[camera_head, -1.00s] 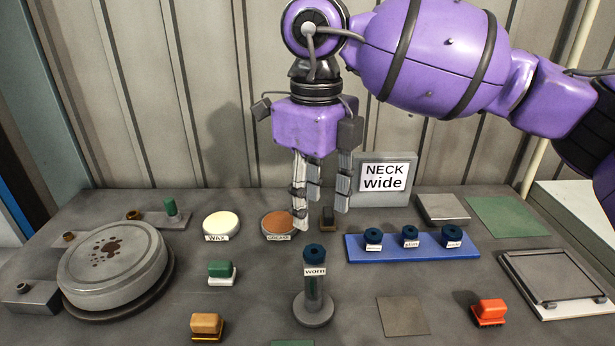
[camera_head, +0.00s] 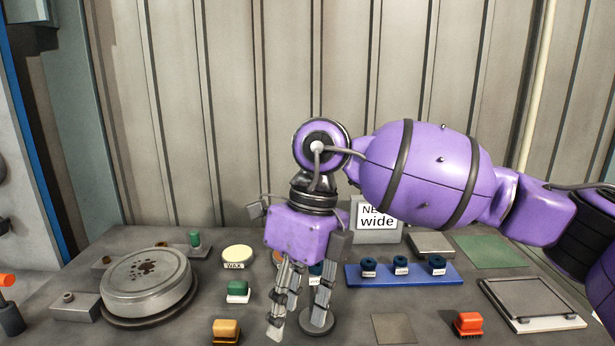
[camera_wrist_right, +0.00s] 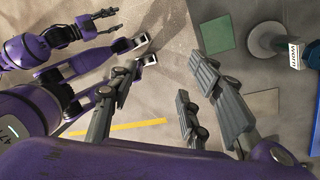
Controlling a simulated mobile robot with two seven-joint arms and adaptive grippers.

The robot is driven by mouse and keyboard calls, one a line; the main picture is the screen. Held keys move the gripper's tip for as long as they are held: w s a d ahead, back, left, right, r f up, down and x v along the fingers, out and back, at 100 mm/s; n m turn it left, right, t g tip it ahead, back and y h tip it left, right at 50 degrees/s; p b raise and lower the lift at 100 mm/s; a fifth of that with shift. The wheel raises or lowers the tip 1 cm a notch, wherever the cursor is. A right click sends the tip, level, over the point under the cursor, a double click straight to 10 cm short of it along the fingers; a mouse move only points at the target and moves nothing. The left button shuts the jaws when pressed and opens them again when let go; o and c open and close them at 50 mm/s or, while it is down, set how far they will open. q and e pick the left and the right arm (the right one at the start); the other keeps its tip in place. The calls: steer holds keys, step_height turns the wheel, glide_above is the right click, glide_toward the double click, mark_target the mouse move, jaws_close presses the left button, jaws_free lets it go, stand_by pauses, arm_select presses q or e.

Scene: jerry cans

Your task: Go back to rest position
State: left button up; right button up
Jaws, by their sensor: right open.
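My right gripper (camera_head: 298,318) hangs fingers down in front of the bench (camera_head: 60,325) in the head view, its fingers apart with nothing between them. It partly hides the post marked "worn" (camera_head: 317,320) and a brown-topped tin (camera_head: 277,257). In the right wrist view the spread fingers (camera_wrist_right: 170,95) show over the bench's front edge and the floor. The "worn" post also shows in the upper right of that view (camera_wrist_right: 266,38), apart from the fingers.
A blue rack (camera_head: 405,277) holds dark round parts. A large round can (camera_head: 147,280), wax tin (camera_head: 238,254), green block (camera_head: 237,289), yellow block (camera_head: 226,327), red block (camera_head: 468,321) and framed tray (camera_head: 530,303) surround the gripper.

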steer(key=s+a+f+m+g+y+p, duration=0.1)
steer(key=s+a+f+m+g+y, duration=0.15)
steer(key=s+a+g+y, duration=0.65)
steer(key=w+d+f+m+t+y+p, duration=0.15)
steer(key=w+m+t+y, duration=0.3)
steer(key=m+t, duration=0.75)
steer(key=w+d+f+m+t+y, duration=0.3)
steer(key=w+m+t, duration=0.2)
steer(key=m+t, duration=0.75)
steer(key=s+d+f+m+t+h+p, duration=0.1)
steer(key=d+f+m+t+h, duration=0.2)
steer(key=d+f+m+h, duration=1.05)
arm_select(q)
steer(key=r, duration=0.1)
steer(key=w+r, duration=0.1)
steer(key=w+d+r+p, duration=0.1)
steer(key=r, duration=0.1)
steer(key=shift+w, duration=0.1)
arm_select(e)
steer(key=s+d+f+m+g+h, duration=0.2)
steer(key=s+d+f, duration=0.4)
steer(key=s+f, duration=0.5)
steer(key=s+d+f+m+g+h, duration=0.2)
steer(key=s+d+f+m+g, duration=0.2)
steer(key=s+f, duration=0.7)
steer(key=s+d+g, duration=0.2)
steer(key=shift+s+d+f+h, duration=0.25)
steer(key=shift+d+f+h, duration=0.05)
steer(key=shift+d+f, duration=0.1)
